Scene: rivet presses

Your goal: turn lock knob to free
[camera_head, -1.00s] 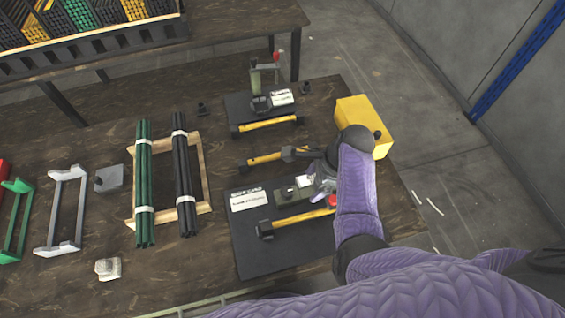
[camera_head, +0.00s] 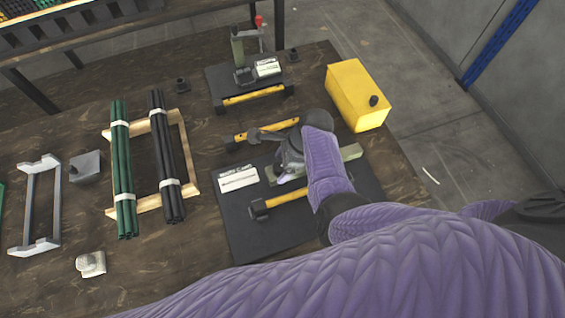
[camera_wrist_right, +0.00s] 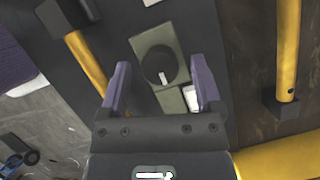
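The lock knob (camera_wrist_right: 160,68) is a round black dial with a white pointer mark, set on a grey-green block (camera_wrist_right: 151,40) in the right wrist view. The mark points toward the gripper's side of the picture. My right gripper (camera_wrist_right: 162,78) is open, with one purple finger on each side of the knob and visible gaps between. Whether the fingers reach down to knob height I cannot tell. In the head view my right gripper (camera_head: 288,172) is over the nearer press, on its black base plate (camera_head: 240,225), and hides the knob. My left gripper is not in view.
A yellow handle bar (camera_head: 288,200) lies along the near press; another yellow bar (camera_head: 262,131) lies behind it. A second press (camera_head: 238,55) with a red-tipped lever stands farther back. A yellow box (camera_head: 357,97) is at the right. Rod bundles (camera_head: 122,165) lie left.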

